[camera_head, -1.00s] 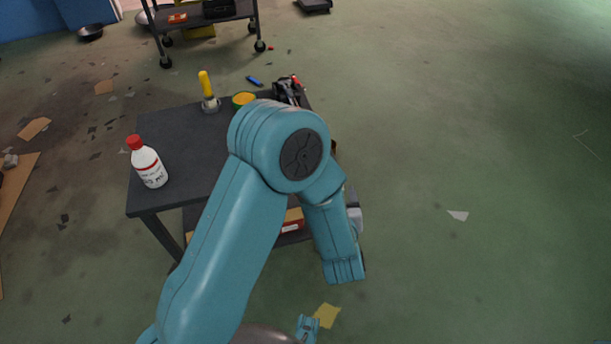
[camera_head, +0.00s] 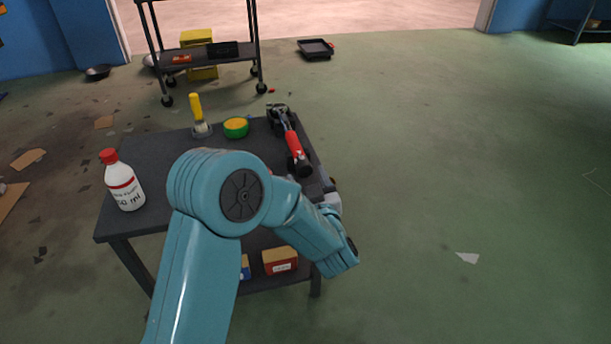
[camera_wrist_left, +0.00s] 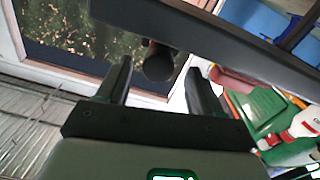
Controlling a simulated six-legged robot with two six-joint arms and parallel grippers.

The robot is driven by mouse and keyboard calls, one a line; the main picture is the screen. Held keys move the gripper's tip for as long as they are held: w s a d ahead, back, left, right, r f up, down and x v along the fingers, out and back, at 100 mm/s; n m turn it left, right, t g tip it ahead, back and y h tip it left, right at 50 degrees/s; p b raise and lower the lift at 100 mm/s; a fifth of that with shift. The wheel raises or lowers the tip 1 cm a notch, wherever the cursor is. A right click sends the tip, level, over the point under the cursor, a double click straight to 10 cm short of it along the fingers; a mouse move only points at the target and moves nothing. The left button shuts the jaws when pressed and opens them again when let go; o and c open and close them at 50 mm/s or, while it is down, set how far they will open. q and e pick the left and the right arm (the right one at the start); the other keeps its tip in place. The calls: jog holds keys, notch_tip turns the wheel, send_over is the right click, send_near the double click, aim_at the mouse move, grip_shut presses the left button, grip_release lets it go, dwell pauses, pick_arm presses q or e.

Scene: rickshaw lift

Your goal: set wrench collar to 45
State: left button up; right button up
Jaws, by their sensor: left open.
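A tool with a red shaft and dark ends, apparently the wrench (camera_head: 293,143), lies along the right edge of the dark table (camera_head: 150,160). I cannot make out its collar or any setting. My left arm reaches across the front of the table, with its wrist at the right front corner. The arm hides its own fingers in the head view. In the left wrist view my left gripper (camera_wrist_left: 159,68) is open. A dark round-ended cylinder (camera_wrist_left: 157,62) shows between its fingertips; I cannot tell whether it is part of the wrench. My right gripper is not in view.
A white bottle with a red cap (camera_head: 122,183), a yellow-handled tool (camera_head: 197,112) and a green-yellow round item (camera_head: 236,127) stand on the table. Boxes (camera_head: 280,262) sit on its lower shelf. A cart (camera_head: 207,55) stands behind. The floor at right is mostly clear.

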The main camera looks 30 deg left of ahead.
aim_at(305, 172)
pick_arm(q)
jog(key=shift+b+x, duration=0.3)
jog(key=shift+x, duration=1.5)
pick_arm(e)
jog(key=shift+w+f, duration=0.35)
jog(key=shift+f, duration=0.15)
pick_arm(q)
jog(key=shift+c, duration=0.3)
jog(key=shift+d, duration=0.1)
jog(key=c, duration=1)
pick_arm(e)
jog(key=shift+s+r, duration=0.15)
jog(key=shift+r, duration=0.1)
